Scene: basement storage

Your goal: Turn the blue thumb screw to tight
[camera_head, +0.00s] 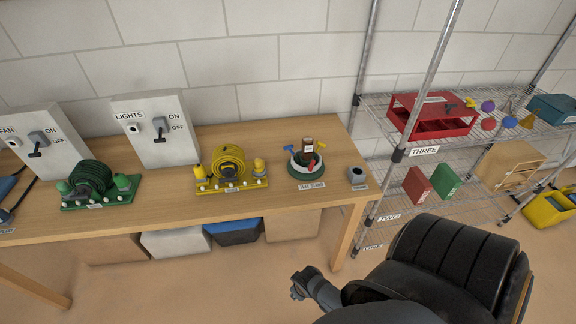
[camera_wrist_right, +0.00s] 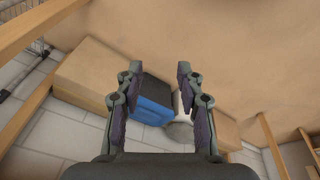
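The blue thumb screw (camera_head: 289,148) is a small blue wing-shaped handle on the left side of the tree stand (camera_head: 294,171), a round green and white base with a brown trunk piece upright in it. The stand is on the right part of the wooden table. My right gripper (camera_head: 301,285) is low in front of the table, well below and apart from the stand. In the right wrist view my right gripper (camera_wrist_right: 158,72) is open and empty. My left gripper is not in view.
A grey cup-like holder (camera_head: 357,175) stands right of the tree stand. A yellow hose reel (camera_head: 228,164) and a green one (camera_head: 91,179) stand to its left. Boxes, including a blue one (camera_head: 233,232), lie under the table (camera_head: 160,213). A wire shelf (camera_head: 440,160) stands at right.

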